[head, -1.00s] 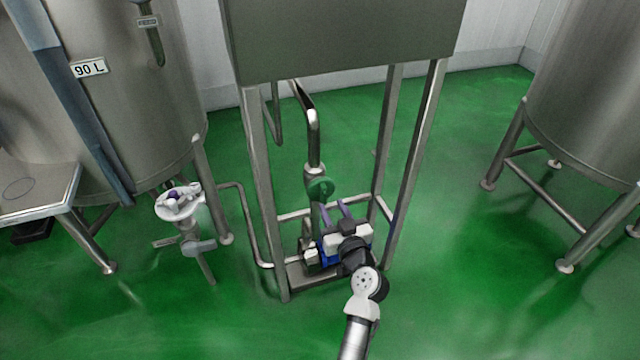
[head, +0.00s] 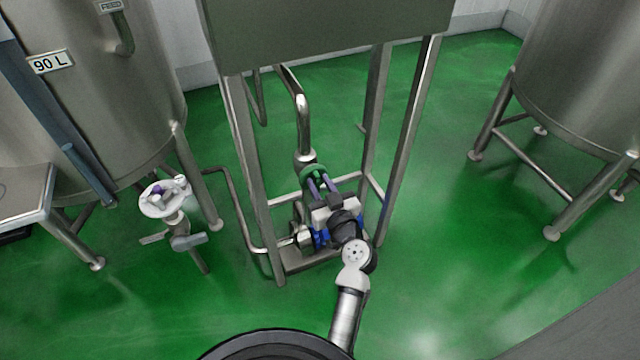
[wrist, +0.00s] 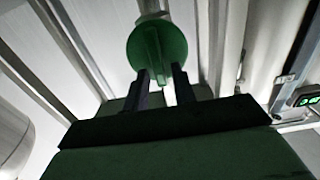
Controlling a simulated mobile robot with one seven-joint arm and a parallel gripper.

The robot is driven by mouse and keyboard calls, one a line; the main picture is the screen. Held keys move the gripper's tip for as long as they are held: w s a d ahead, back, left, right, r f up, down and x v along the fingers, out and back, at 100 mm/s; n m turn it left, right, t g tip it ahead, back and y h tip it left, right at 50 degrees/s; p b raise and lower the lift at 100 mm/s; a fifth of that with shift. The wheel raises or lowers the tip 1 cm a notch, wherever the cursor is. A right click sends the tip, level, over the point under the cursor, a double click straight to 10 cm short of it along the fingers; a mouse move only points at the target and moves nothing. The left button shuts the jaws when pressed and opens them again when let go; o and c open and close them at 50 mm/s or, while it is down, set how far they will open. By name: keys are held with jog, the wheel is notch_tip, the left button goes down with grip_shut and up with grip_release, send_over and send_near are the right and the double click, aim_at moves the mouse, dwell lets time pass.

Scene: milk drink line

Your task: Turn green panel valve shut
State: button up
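The green panel valve (head: 313,172) is a round green handle on the steel pipe beneath the panel box. In the wrist view the green valve (wrist: 142,45) is a disc with a raised fin across its middle. My gripper (head: 319,183) is right at the valve and covers part of it in the head view. In the wrist view my gripper (wrist: 160,70) has its two fingers apart, reaching the disc's lower edge, one to each side of the fin. A gap shows between them; I cannot tell whether they touch the fin.
The panel box (head: 320,30) stands on steel legs around the valve, with a leg (head: 247,160) to the left. Another white-topped valve fitting (head: 163,198) stands by the left tank (head: 110,110). The right tank (head: 580,90) is apart. Green floor is open between.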

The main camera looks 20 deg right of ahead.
grip_shut()
jog(key=m, duration=0.6)
jog(key=d+f+m, duration=0.1)
jog(key=m, duration=1)
jog(key=shift+w+d+f+m, duration=0.15)
jog(key=shift+d+m, duration=0.2)
jog(key=shift+m, duration=0.05)
dwell(0.4)
